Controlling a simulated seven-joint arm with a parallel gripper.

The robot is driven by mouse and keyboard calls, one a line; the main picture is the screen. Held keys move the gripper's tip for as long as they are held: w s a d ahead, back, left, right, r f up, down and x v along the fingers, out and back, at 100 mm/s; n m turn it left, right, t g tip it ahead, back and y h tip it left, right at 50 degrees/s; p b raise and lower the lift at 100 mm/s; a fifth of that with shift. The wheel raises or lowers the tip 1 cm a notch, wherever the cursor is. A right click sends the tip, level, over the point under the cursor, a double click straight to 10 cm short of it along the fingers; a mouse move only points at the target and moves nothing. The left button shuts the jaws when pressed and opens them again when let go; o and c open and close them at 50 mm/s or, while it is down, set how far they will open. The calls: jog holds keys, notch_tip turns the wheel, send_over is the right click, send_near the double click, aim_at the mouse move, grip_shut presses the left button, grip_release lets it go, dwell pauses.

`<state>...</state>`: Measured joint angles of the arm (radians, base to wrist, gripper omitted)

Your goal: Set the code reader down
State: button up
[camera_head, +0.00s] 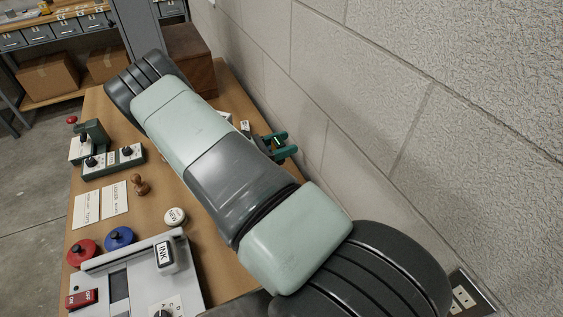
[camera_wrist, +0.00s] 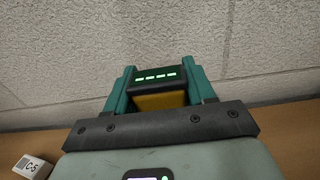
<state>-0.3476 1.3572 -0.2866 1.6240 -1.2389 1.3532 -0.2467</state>
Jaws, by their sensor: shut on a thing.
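My gripper (camera_wrist: 159,88) is shut on the code reader (camera_wrist: 156,80), a black and yellow block with a row of small green lights on its dark face. The teal fingers clasp it on both sides. In the head view my gripper (camera_head: 287,143) is at the wall side of the wooden table (camera_head: 150,215), and my arm crosses over the table. Only a small part of the reader shows there between the fingers. Its lower side is hidden, so I cannot tell whether it touches the tabletop.
A block wall (camera_head: 400,110) rises close beside my gripper. A small white box marked C-5 (camera_wrist: 34,167) lies at lower left in the wrist view. A wooden box (camera_head: 190,60), a control box (camera_head: 113,160), a stamp (camera_head: 140,185) and a grey ink device (camera_head: 135,275) stand on the table.

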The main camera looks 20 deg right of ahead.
jog(key=shift+f, duration=2.75)
jog(key=o, duration=1.1)
jog(key=shift+f, duration=0.1)
